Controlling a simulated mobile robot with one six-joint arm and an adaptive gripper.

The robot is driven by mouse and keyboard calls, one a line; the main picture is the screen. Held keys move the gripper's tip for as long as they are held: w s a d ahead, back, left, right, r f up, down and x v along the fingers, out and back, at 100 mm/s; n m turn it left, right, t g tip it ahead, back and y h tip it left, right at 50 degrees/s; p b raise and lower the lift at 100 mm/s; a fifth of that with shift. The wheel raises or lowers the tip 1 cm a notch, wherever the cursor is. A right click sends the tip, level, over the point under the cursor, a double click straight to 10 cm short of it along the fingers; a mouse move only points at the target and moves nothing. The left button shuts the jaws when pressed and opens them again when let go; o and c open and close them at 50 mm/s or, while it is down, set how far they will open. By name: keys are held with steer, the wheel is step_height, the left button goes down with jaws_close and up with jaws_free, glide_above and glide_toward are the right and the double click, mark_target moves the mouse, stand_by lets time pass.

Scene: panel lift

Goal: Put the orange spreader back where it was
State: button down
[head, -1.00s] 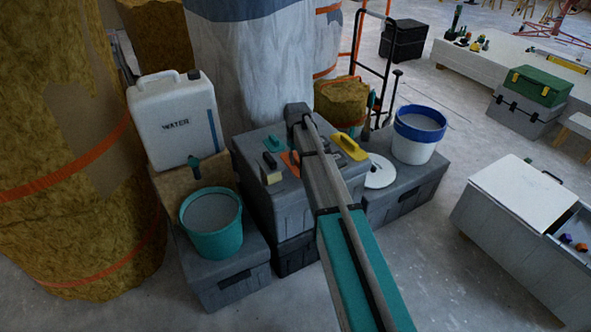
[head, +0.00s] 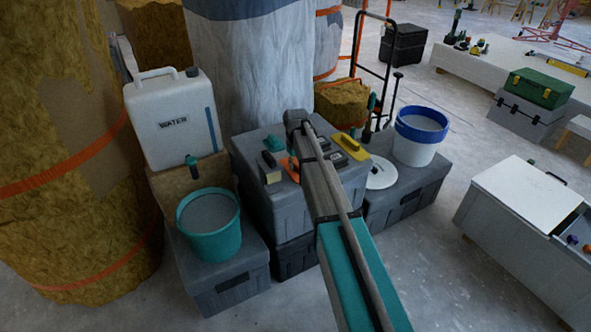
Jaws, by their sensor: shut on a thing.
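The orange spreader (head: 292,168) shows as a small orange patch at the left edge of my arm, over the top of the grey tool box (head: 262,204). My arm covers part of it, and I cannot tell whether it touches the lid. My gripper is hidden behind my own arm, whose far end is above the back part of the lid. The hold on the spreader cannot be seen.
A teal tool (head: 273,145), a sponge-like block (head: 271,178) and a yellow float (head: 351,147) lie on the lid near the arm. A teal bucket (head: 209,240), water canister (head: 172,122) and blue-rimmed bucket (head: 413,150) stand close around.

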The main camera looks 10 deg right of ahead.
mark_target(296, 163)
steer(key=shift+f, duration=0.15)
steer(key=shift+f, duration=0.1)
steer(key=shift+c, duration=2.2)
jaws_free()
step_height(296, 163, up, 12)
steer(key=p, duration=1.2)
steer(key=shift+s, duration=0.1)
steer(key=s+m, duration=0.3)
steer(key=s, duration=2.5)
steer(key=shift+s+m, duration=0.3)
steer(key=shift+s, duration=0.1)
steer(key=shift+a, duration=0.1)
